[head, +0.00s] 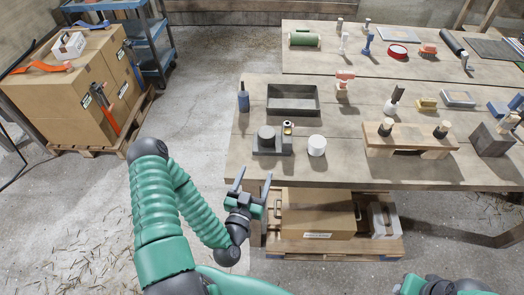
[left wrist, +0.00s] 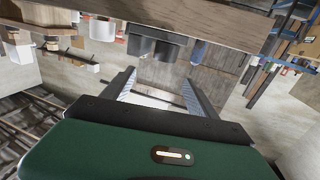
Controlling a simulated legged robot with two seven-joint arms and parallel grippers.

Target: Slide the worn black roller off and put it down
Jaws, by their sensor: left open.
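A dark grey-black cylinder, which looks like the worn roller (head: 267,134), sits on a grey block stand (head: 273,149) near the table's front left edge. A short metal-topped post (head: 288,128) stands beside it on the same stand. A white cylinder (head: 316,145) stands just to the right. My left gripper (head: 252,182) is open and empty, in front of the table edge and below the stand, apart from it. In the left wrist view, the scene looks upside down; dark shapes of the stand and roller (left wrist: 155,44) appear beyond the open fingers (left wrist: 158,78).
A wooden bench piece (head: 410,138) stands to the right. Boxes (head: 318,215) lie under the table. The table's front left corner is bare.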

